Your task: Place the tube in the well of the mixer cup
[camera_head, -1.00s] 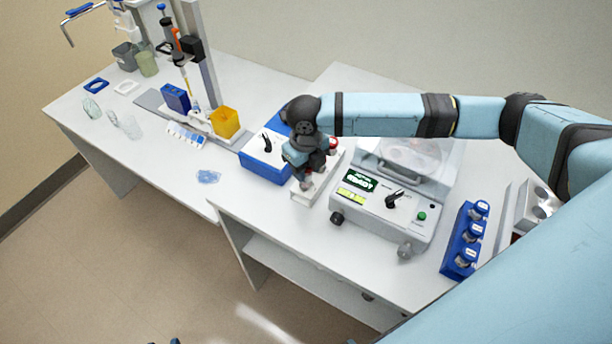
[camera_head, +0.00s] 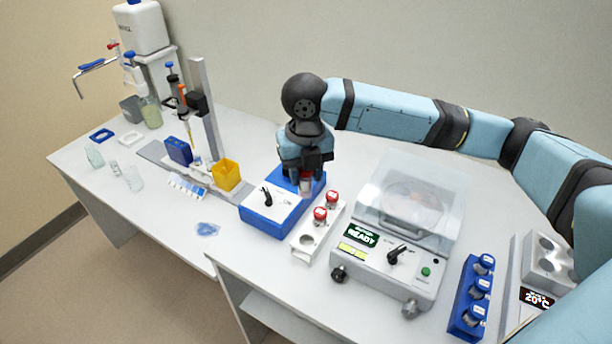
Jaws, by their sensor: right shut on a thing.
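My right gripper (camera_head: 305,170) points down over the back part of the blue mixer (camera_head: 258,220) and is shut on a tube (camera_head: 306,185). The mixer cup is hidden behind the gripper and tube. My left gripper is not in view.
A white rack (camera_head: 304,254) beside the mixer holds two red-capped tubes (camera_head: 320,214) and has an empty front hole. A lidded centrifuge (camera_head: 385,262) stands to its right, a blue vial rack (camera_head: 462,310) beyond. A yellow box (camera_head: 227,175) stands left of the mixer.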

